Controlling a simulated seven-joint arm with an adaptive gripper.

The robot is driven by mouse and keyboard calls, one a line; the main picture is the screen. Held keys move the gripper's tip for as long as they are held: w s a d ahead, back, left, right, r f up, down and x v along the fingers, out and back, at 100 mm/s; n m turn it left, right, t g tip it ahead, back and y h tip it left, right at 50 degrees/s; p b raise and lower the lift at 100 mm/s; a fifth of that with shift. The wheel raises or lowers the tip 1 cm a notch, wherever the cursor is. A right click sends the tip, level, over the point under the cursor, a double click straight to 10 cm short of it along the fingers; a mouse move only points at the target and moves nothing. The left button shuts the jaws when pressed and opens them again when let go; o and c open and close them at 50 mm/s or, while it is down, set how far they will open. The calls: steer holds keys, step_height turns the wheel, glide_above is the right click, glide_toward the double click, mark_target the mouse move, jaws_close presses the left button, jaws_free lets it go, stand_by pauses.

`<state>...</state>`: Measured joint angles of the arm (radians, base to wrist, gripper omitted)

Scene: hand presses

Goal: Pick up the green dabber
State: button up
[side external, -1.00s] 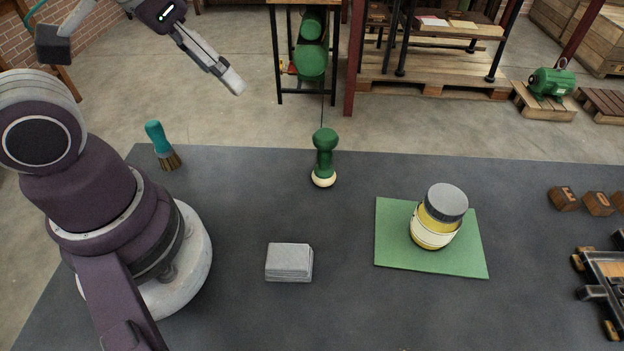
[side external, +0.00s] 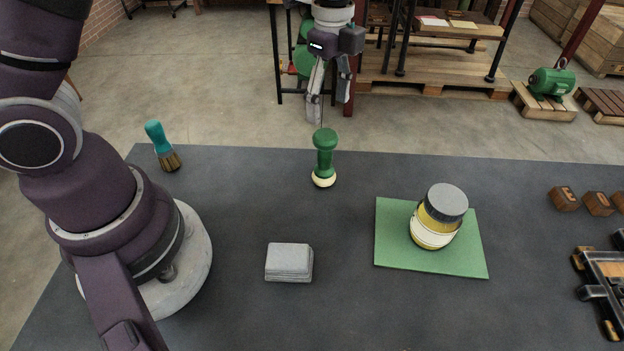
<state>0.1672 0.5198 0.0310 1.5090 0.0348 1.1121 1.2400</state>
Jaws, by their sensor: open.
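The green dabber (side external: 325,153) stands upright on the dark grey table near its far edge. It has a green knobbed handle and a cream pad at the bottom. My gripper (side external: 329,121) is open and empty, pointing down. In the picture its fingertips show just above the top of the dabber, apart from it. How far it is from the dabber in depth I cannot tell exactly.
A teal-handled brush (side external: 161,146) stands at the far left. A grey stack of pads (side external: 289,262) lies in front of the dabber. A tin with a grey lid (side external: 440,215) stands on a green mat (side external: 394,258) to the right. Wooden letter blocks (side external: 564,199) and a press frame (side external: 604,284) are at the right edge.

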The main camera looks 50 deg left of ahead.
mark_target(325, 154)
steer(key=f, duration=0.9)
steer(key=shift+s+d+f, duration=0.1)
steer(key=shift+s+f, duration=0.15)
steer(key=shift+f, duration=0.15)
jaws_close()
